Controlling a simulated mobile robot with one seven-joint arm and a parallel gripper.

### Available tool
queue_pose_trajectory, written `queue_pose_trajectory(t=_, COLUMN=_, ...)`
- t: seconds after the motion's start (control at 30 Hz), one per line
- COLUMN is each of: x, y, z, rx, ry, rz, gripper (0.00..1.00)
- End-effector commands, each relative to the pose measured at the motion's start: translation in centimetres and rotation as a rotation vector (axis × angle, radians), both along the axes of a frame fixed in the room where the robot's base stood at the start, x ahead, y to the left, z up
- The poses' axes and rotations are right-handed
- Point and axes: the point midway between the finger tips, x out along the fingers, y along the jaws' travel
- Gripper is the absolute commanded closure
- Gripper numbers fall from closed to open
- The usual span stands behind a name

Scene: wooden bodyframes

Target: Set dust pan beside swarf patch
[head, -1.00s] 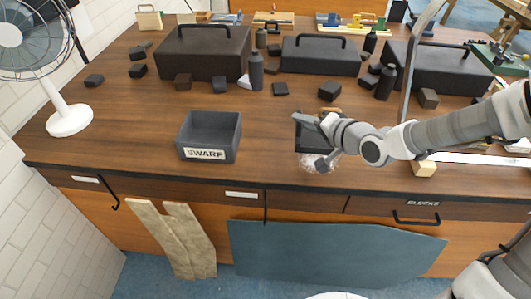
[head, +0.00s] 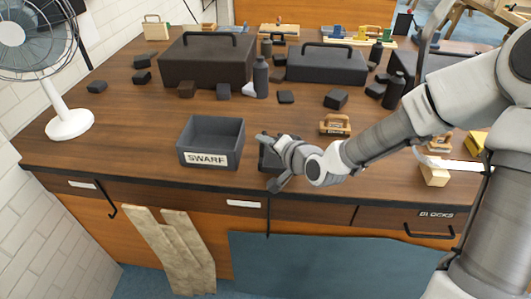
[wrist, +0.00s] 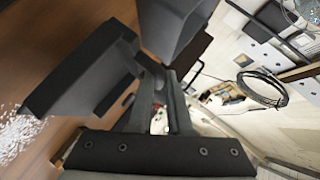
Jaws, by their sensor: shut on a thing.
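The dust pan (head: 270,155) is a dark, flat-looking piece. My gripper (head: 272,142) is shut on it just right of the SWARF bin (head: 212,142), near the bench's front edge. My gripper and wrist cover much of the pan, and I cannot tell whether it touches the bench. In the wrist view a large dark body, seemingly the pan (wrist: 85,72), extends left from the fingers. The swarf patch shows there as pale speckles (wrist: 14,135) at the left edge, on the wood. In the head view the patch is hidden behind my wrist.
A wooden brush (head: 335,125) lies behind my forearm. Dark toolboxes (head: 207,62), bottles (head: 261,77) and several small dark blocks stand further back. A white fan (head: 68,122) stands at left. Bench is clear between fan and bin.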

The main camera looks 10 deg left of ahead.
Motion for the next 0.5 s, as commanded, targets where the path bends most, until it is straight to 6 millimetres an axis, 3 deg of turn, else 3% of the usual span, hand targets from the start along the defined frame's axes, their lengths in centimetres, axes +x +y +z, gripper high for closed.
queue_pose_trajectory(t=0.2, x=-0.1, y=0.1, z=-3.2, rx=0.002, ry=0.002, rz=0.001, gripper=1.0)
queue_pose_trajectory(t=0.5, x=0.0, y=0.0, z=-3.4, rx=0.001, ry=-0.001, rz=0.0, gripper=1.0)
